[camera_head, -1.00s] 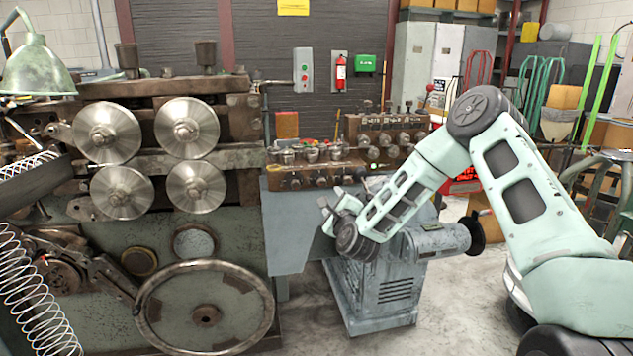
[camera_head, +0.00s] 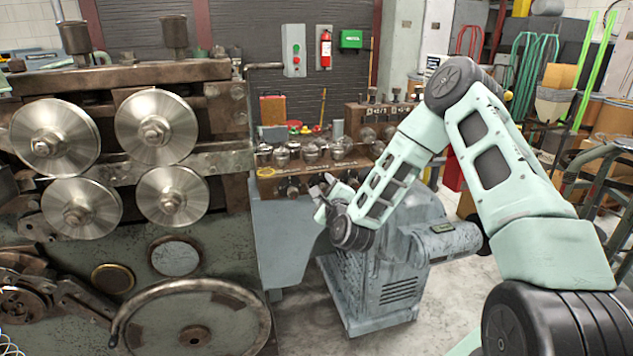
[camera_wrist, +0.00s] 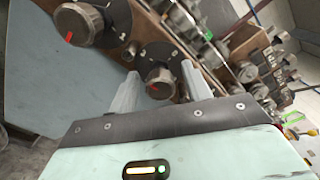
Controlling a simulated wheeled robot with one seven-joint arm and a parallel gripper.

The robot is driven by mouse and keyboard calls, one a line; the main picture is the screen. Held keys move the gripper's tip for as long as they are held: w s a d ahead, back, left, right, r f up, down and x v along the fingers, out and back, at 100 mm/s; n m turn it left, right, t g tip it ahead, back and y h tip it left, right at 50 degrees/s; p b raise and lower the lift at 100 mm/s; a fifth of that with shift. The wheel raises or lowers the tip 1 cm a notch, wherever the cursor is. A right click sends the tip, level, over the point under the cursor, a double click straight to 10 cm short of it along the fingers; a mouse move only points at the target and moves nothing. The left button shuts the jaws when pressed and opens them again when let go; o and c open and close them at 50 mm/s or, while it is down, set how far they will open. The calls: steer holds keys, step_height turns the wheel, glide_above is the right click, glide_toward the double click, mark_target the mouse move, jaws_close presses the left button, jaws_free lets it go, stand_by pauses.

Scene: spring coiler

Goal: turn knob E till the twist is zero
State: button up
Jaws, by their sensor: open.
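In the wrist view, a dark round knob (camera_wrist: 160,78) with a red mark stands on a black dial plate between the tips of my open gripper (camera_wrist: 160,88). I cannot tell whether the fingers touch it. A second red-marked knob (camera_wrist: 80,24) is at the upper left. No letter is readable, so I cannot tell which is knob E, and no twist reading shows. In the head view, my gripper (camera_head: 322,192) is at the right end of the brown control panel (camera_head: 272,189); the knobs there are small and partly hidden by my arm.
The coiler with large metal rollers (camera_head: 157,127) stands at the left. A grey motor housing (camera_head: 385,275) stands below my arm. In the wrist view, several more metal knobs (camera_wrist: 247,72) line the panel at the right. Bare floor (camera_head: 300,325) shows in front.

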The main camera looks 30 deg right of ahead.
steer(key=shift+w, duration=0.2)
steer(key=c, duration=1)
steer(key=shift+n, duration=0.3)
